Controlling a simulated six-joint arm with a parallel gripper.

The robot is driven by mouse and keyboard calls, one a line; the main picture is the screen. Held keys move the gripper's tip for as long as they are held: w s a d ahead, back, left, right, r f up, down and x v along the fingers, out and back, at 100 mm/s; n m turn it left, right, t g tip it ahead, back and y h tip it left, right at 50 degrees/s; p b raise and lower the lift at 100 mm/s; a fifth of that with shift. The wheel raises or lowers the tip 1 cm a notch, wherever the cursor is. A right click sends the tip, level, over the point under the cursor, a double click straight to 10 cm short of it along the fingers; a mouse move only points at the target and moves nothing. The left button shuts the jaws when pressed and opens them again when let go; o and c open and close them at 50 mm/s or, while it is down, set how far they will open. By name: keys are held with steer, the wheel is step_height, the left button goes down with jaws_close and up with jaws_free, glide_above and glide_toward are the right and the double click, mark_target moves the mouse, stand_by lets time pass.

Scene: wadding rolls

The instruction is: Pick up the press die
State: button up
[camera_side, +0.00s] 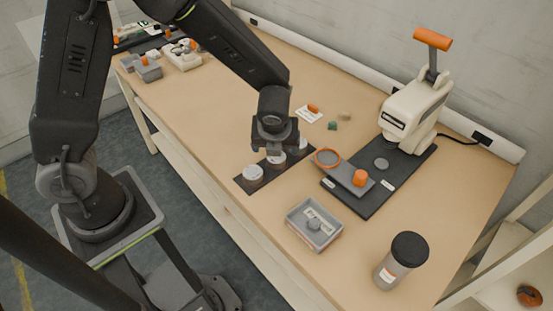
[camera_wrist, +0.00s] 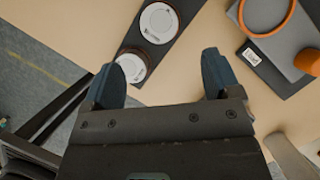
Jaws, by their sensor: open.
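My gripper (camera_side: 277,143) is open and empty, hanging above the dark strip (camera_side: 242,183) in the side view. In the wrist view its two fingers (camera_wrist: 162,70) stand wide apart with bare table between them. Pale-topped round pieces sit on the strip, one at its near end (camera_side: 253,173); two show in the wrist view, one at the top (camera_wrist: 159,22). I cannot tell for sure which thing is the press die. A grey slide (camera_side: 347,174) with an orange ring (camera_side: 327,157) and an orange knob (camera_side: 360,178) lies right of my gripper, on the dark press base (camera_side: 375,203).
A cream press (camera_side: 415,112) with an orange handle stands at the back right. A grey tray (camera_side: 300,232) holding a small knobbed piece and a black-lidded jar (camera_side: 400,262) stand toward the front. Small items (camera_side: 312,110) lie behind my gripper.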

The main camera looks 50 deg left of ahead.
mark_target(276, 160)
steer(key=x, duration=0.8)
steer(key=shift+w+a+f, duration=0.2)
steer(key=shift+a+f, duration=0.05)
steer(key=shift+f, duration=0.05)
steer(key=c, duration=1.2)
